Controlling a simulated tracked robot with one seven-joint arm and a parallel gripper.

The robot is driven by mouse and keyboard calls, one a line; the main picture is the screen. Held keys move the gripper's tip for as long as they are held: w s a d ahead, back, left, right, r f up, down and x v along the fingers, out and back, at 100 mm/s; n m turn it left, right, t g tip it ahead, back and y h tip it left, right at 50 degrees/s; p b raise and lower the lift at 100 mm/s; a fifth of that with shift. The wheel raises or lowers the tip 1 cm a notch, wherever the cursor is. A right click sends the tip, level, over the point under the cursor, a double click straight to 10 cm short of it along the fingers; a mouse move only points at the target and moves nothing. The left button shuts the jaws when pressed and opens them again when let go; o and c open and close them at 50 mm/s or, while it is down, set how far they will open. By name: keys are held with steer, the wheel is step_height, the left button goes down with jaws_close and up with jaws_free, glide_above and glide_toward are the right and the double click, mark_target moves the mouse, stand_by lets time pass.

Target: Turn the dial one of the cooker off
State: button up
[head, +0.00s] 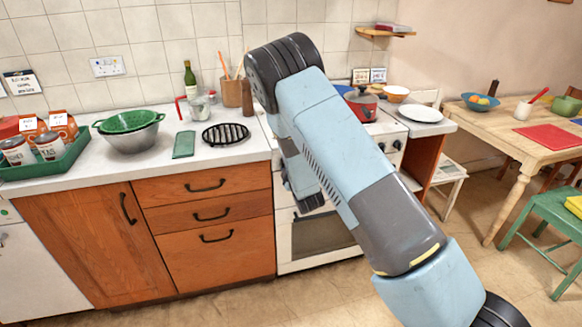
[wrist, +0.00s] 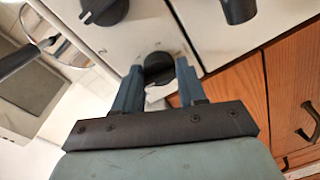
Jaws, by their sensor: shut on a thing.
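The white cooker (head: 284,238) stands between the wooden cabinets and the table, largely behind my arm in the head view. Its pale front panel (wrist: 198,20) fills the top of the wrist view. A round black dial (wrist: 158,67) sits between the two blue fingers of my gripper (wrist: 160,77), which is shut on it. The fingers lie on either side of the dial and partly cover the panel. No marking shows to tell the dial's setting or number. In the head view my arm hides the gripped dial.
Two other black dials, one upper left (wrist: 103,10) and one upper right (wrist: 238,10), are close to my gripper. A wooden drawer front (wrist: 285,85) is right of the panel. A red pot (head: 361,104) stands on the hob. Floor in front is clear.

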steer(key=shift+w+r+n, duration=0.1)
steer(key=shift+r+n, duration=0.05)
steer(key=shift+n, duration=0.95)
steer(key=shift+a, duration=0.1)
steer(key=o, duration=1)
steer(key=v, duration=1.4)
steer(key=shift+w, duration=0.1)
